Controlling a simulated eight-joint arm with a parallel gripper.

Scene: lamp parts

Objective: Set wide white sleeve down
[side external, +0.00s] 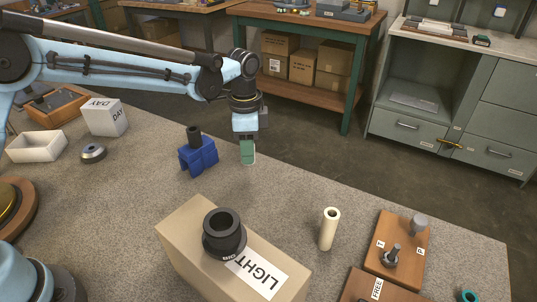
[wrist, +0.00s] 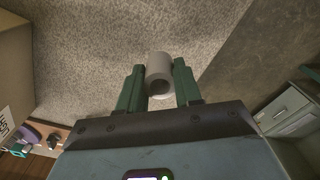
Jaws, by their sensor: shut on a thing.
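My gripper (side external: 247,153) is near the far edge of the speckled worktable (side external: 130,180). In the wrist view, its two green fingers (wrist: 159,88) are shut on a wide white sleeve (wrist: 159,66), one finger on each side. The sleeve's open end and hollow bore face the wrist camera. In the side view the sleeve is almost wholly hidden by the near green finger. I cannot tell whether its lower end touches the table. A separate narrow cream tube (side external: 328,229) stands upright on the table, right of the gripper.
A blue block (side external: 198,156) holding a dark cylinder stands left of my gripper. A tan box (side external: 185,238) labelled LIGHT carries a black ring (side external: 224,240). A wooden board (side external: 400,262) with metal pegs lies at right. Bare table lies between the gripper and the cream tube.

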